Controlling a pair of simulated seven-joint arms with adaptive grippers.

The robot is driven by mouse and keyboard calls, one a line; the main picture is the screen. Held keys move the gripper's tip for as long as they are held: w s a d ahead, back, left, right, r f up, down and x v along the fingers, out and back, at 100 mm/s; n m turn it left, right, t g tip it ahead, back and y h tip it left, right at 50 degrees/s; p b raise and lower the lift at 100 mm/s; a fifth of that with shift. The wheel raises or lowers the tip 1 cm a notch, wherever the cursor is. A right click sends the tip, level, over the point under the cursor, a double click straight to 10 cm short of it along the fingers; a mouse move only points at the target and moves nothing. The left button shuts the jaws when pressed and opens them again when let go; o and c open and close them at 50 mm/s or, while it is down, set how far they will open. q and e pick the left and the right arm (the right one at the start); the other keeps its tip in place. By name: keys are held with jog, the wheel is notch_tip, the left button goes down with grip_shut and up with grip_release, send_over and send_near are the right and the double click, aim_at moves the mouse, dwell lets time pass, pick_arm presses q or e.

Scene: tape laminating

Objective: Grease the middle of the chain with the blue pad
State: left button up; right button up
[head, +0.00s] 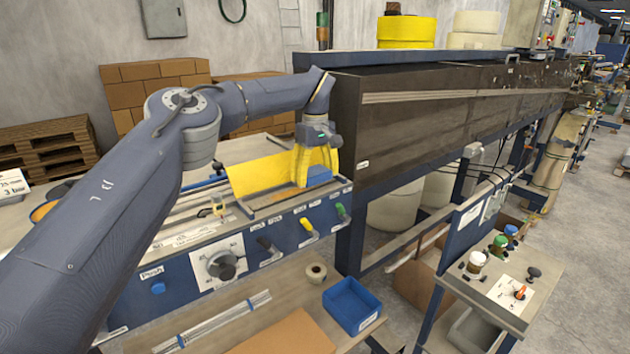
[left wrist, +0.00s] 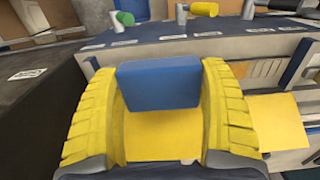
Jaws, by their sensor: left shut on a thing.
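The blue pad (head: 319,175) is between the yellow fingers of my left gripper (head: 315,170), above the right end of the machine's top by the yellow sheet. In the left wrist view the blue pad (left wrist: 158,82) sits upright between the two fingers of my left gripper (left wrist: 160,90), which are shut on it. I cannot make out the chain in either view; I cannot tell whether the pad touches anything below it. My right gripper is not in view.
A yellow sheet (head: 258,177) lies behind and left of the gripper. A dark long housing (head: 430,125) stands close on the right. The front panel has a green knob (head: 341,210) and a yellow knob (head: 307,225). A blue bin (head: 352,305) sits on the lower shelf.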

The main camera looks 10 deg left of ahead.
pick_arm(q)
jog(key=shift+r, duration=2.95)
